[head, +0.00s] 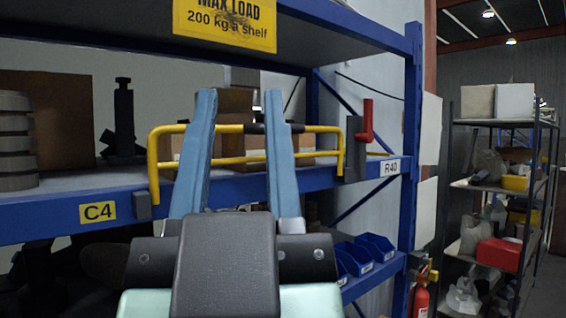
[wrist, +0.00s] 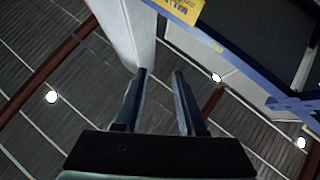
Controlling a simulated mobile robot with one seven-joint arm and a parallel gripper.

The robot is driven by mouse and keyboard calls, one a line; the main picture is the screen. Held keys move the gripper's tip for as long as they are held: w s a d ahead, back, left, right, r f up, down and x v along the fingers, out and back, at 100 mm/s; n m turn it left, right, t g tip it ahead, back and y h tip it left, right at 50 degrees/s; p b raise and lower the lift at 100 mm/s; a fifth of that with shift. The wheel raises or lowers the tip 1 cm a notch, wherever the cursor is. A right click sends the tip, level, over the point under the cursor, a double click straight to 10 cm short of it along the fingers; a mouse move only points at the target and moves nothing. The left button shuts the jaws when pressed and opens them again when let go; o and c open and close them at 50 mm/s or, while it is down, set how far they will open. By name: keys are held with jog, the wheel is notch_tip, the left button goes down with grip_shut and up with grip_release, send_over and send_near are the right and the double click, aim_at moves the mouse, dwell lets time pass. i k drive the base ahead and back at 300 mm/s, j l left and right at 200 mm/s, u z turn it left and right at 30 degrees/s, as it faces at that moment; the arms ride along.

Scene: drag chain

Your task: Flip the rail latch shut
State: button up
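The red latch lever (head: 367,118) stands upright at the right end of the yellow rail (head: 322,153), beside a dark grey bracket (head: 355,150) on the shelf's front edge. The rail runs across the shelf front, and its left end meets a small grey block (head: 142,206). My gripper (head: 240,100) is open and empty, with two blue fingers spread apart. In the head view it overlaps the middle of the rail, left of the lever; its depth from the rail is unclear. The wrist view shows the open fingers (wrist: 159,75) against the ceiling; the latch is not in that view.
The blue shelf beam (head: 330,178) carries labels C4 and R40. A load sign (head: 225,22) hangs from the upper shelf. The blue upright (head: 411,130) stands right of the lever. Boxes and dark parts stand on the shelf behind the rail; blue bins (head: 375,246) sit below.

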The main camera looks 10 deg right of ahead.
aim_at(367, 136)
jog(key=i+l+z, duration=0.15)
jog(key=i+l, duration=0.15)
jog(key=l, duration=0.35)
jog(key=i+l+z, duration=0.1)
jog(key=i+l, duration=0.25)
jog(key=l, duration=0.25)
jog(key=i+l+z, duration=0.15)
jog(key=i+l, duration=0.25)
jog(key=l, duration=0.15)
jog(key=i+l+z, duration=0.15)
jog(key=i+l, duration=0.25)
jog(key=l, duration=0.15)
